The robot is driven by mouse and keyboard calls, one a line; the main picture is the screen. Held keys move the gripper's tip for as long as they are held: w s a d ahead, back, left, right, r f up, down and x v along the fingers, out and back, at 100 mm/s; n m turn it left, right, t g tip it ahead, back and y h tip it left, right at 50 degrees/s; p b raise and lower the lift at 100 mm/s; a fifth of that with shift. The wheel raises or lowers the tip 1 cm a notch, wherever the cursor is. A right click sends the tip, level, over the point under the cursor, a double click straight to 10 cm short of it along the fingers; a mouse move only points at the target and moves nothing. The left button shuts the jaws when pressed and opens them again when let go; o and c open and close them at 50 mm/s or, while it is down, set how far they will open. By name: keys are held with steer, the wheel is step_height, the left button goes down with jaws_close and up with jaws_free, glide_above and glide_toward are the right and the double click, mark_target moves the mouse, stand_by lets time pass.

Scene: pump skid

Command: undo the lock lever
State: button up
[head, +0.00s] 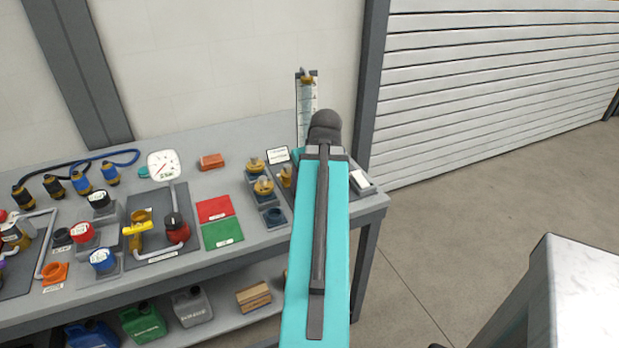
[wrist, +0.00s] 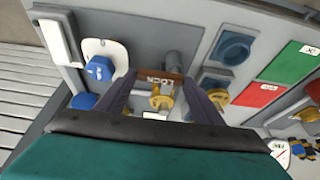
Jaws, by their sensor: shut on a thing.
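In the wrist view, the two dark fingers of my gripper (wrist: 160,84) stand on either side of a brass piece marked LOCK, which I take to be the lock lever (wrist: 160,101). My gripper is shut on it. The lever's exact angle is hard to read at this size. In the head view my turquoise arm covers the gripper and most of the lever's mount; a brass part (head: 286,176) shows just left of the arm.
Brass fittings (head: 263,186) stand left of the arm, beside red (head: 214,209) and green (head: 222,233) pads. A clear gauge tube (head: 307,105) rises behind. A blue-capped fitting (wrist: 99,68) is close to the fingers.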

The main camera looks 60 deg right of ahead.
steer(key=shift+s, duration=0.2)
steer(key=o, duration=1)
steer(key=shift+o, duration=0.2)
steer(key=shift+r, duration=0.2)
steer(key=b+v, duration=0.1)
steer(key=v, duration=1.2)
steer(key=shift+r, duration=0.25)
steer(key=shift+r, duration=0.1)
